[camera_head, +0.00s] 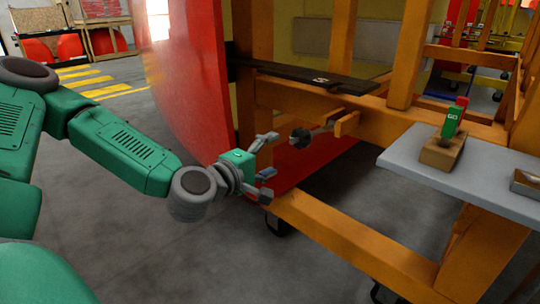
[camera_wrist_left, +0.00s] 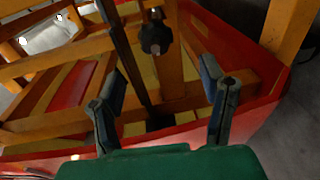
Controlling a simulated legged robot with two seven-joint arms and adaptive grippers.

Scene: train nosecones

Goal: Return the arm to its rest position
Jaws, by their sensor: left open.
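My left arm, green and grey, comes in from the left in the head view. Its gripper (camera_head: 268,158) is open and empty, with its fingers spread, beside the orange frame and the red nosecone panel (camera_head: 190,60). A black knob (camera_head: 300,138) on a rod sits just beyond the fingertips, apart from them. In the left wrist view the two fingers of the left gripper (camera_wrist_left: 165,95) stand apart, and the black knob (camera_wrist_left: 155,36) shows beyond and between them. My right gripper is not in view.
The orange frame (camera_head: 350,235) stands on wheels close to the gripper. A grey shelf (camera_head: 400,162) at right carries a block with a green and red "GO" handle (camera_head: 453,122). A black bar (camera_head: 305,75) lies across the frame. Grey floor (camera_head: 130,245) is open below the arm.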

